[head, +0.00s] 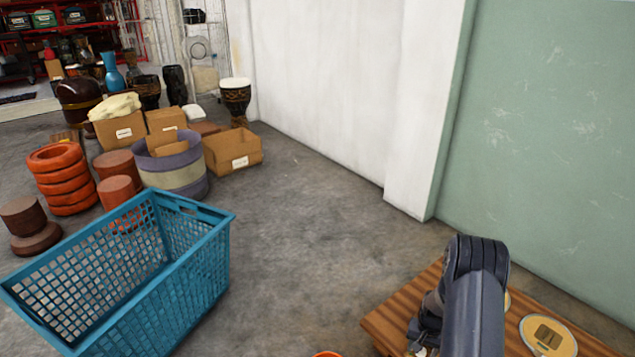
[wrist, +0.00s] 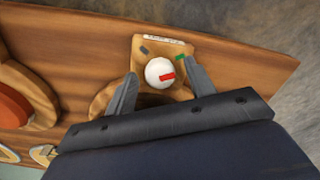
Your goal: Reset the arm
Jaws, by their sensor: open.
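My arm (head: 476,300) reaches down over a wooden bench at the lower right of the head view. It hides part of the bench, and my gripper is mostly out of sight there. In the wrist view my gripper (wrist: 161,71) is open, with its two fingers apart. A white round thing (wrist: 155,68) with a red mark shows between the fingertips. It is in or on a small tan box-like holder (wrist: 145,45) with a pale label and a green mark. I cannot tell whether the fingers touch it.
The wooden bench (head: 388,324) stands by the green wall (head: 550,150) and holds a round tan piece (head: 565,337). A blue crate (head: 190,295) stands at the lower left. Pots, drums and cardboard boxes (head: 232,150) crowd the upper left. The middle floor is clear.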

